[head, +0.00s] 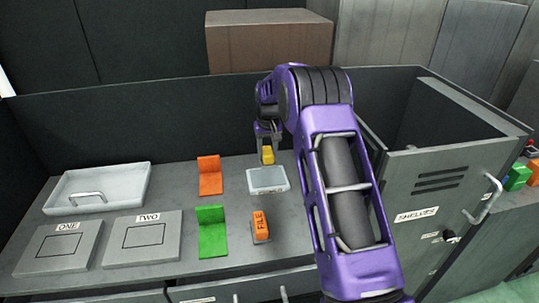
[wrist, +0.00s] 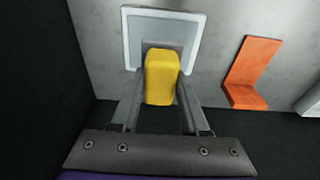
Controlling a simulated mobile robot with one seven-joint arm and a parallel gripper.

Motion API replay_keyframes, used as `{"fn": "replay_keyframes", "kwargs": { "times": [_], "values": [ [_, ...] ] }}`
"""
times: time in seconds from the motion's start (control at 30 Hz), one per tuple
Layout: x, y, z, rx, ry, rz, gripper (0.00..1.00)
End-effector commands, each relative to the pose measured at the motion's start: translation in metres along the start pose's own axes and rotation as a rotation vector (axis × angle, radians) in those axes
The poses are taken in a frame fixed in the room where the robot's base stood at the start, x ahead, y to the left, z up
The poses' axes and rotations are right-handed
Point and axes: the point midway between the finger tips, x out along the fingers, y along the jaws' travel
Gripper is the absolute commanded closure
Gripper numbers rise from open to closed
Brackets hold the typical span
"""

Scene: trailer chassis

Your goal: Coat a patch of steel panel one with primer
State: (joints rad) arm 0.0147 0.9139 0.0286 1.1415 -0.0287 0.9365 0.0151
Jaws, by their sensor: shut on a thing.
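My gripper (head: 267,140) is at the back of the bench and is shut on a yellow block (head: 268,155). The wrist view shows the block (wrist: 161,78) between my two fingers, with a grey part at its far end. A shallow grey tray with a pale rim (head: 267,190) lies just below and in front of the block; its rim also shows in the wrist view (wrist: 128,40). I cannot tell whether the block touches the tray. Steel panel one (head: 85,237), labelled ONE, lies flat at the front left with a dark square outline on it.
Panel two (head: 172,239) lies beside panel one. A pale handled tray (head: 132,180) is behind them. An orange bracket (head: 209,183), a green bracket (head: 212,240) and an orange FILE block (head: 260,224) stand between.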

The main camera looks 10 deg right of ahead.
Motion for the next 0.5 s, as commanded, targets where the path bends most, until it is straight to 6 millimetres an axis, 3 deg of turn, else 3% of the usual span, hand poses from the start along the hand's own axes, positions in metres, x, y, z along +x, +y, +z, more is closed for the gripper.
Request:
{"fn": "replay_keyframes", "kwargs": {
  "times": [0.27, 0.5],
  "values": [
    [0.011, 0.000, -0.002, 0.001, 0.000, 0.000, 1.00],
    [0.033, 0.000, 0.002, 0.001, 0.000, 0.000, 1.00]
  ]
}}
